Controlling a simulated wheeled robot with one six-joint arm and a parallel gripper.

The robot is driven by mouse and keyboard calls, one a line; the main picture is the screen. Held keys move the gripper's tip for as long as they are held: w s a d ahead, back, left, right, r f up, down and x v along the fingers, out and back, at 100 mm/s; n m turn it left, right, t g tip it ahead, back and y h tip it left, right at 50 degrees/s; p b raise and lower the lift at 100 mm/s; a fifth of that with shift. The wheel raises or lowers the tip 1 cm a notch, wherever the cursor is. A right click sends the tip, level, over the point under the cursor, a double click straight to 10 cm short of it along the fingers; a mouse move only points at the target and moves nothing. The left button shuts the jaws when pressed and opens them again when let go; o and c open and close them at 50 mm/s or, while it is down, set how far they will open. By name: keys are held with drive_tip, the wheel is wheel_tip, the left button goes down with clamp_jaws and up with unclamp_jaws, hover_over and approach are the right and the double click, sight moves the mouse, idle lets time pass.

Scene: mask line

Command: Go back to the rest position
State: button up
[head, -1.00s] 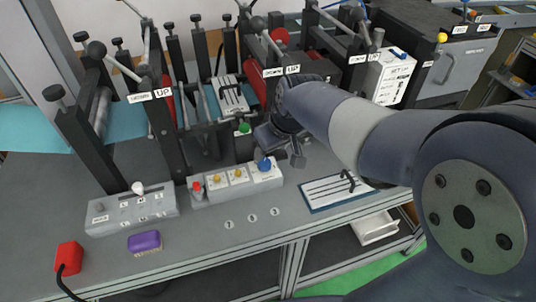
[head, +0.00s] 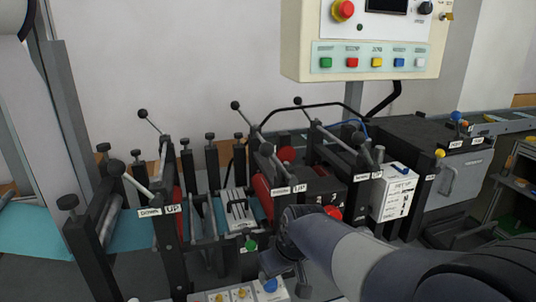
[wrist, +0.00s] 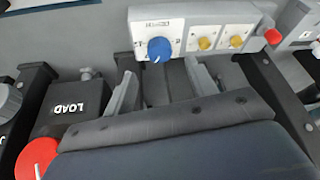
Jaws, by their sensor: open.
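My arm reaches in from the lower right of the head view, and my gripper (head: 290,280) is low in the middle, in front of the machine line. In the wrist view my gripper (wrist: 165,95) shows two grey fingers spread apart with nothing between them. Beyond the fingers is a grey control box with a blue knob (wrist: 159,49) and two yellow knobs. The blue knob also shows in the head view (head: 268,286), just left of my gripper. I cannot see any contact with it.
The machine line with UP and DOWN levers stands behind my gripper. A control panel (head: 375,57) with coloured buttons hangs above. A red button (head: 332,213) is close to my arm.

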sight(272, 283)
drive_tip(key=x, duration=0.6)
drive_tip(key=shift+f, duration=0.2)
drive_tip(key=shift+r, duration=0.2)
